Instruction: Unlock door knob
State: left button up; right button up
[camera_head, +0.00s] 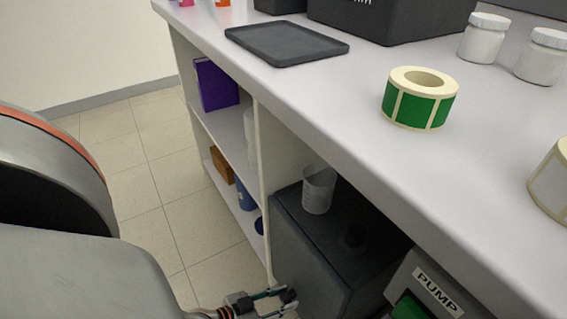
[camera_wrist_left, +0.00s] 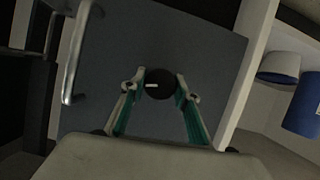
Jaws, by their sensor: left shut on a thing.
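A round black door knob (camera_wrist_left: 160,84) with a short white mark sits on a dark grey door (camera_wrist_left: 205,60) in the left wrist view. The white mark lies roughly level in that picture. My left gripper (camera_wrist_left: 160,88) has its two fingers on either side of the knob and is shut on it. In the head view my left gripper (camera_head: 290,298) is low at the front of the dark cabinet (camera_head: 300,250). The knob is hidden there. My right gripper is in neither view.
A metal bar handle (camera_wrist_left: 75,60) stands out from the door left of the knob. A metal cup (camera_head: 318,190) stands on the cabinet under the white counter (camera_head: 330,110). A box labelled PUMP (camera_head: 435,285) is to the right. Open shelves (camera_head: 225,130) are on the left.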

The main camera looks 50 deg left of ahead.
pick_arm(q)
jog(key=shift+a+n+h, duration=0.1)
jog(key=shift+n+h, duration=0.7)
jog(key=shift+n, duration=0.1)
jog(key=n+h, duration=0.1)
jog(key=n, duration=0.2)
jog(key=shift+f+h, duration=0.1)
jog(key=shift+h, duration=0.3)
jog(key=n+t+h, duration=0.1)
jog(key=n, duration=0.2)
jog(key=shift+b, duration=0.3)
jog(key=shift+n+t+h, duration=0.4)
jog(key=shift+n+h, duration=0.5)
jog(key=shift+n, duration=0.6)
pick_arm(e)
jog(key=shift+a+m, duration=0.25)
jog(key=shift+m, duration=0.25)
pick_arm(q)
jog(key=o, duration=1.1)
jog(key=shift+s, duration=0.1)
jog(key=v, duration=1.2)
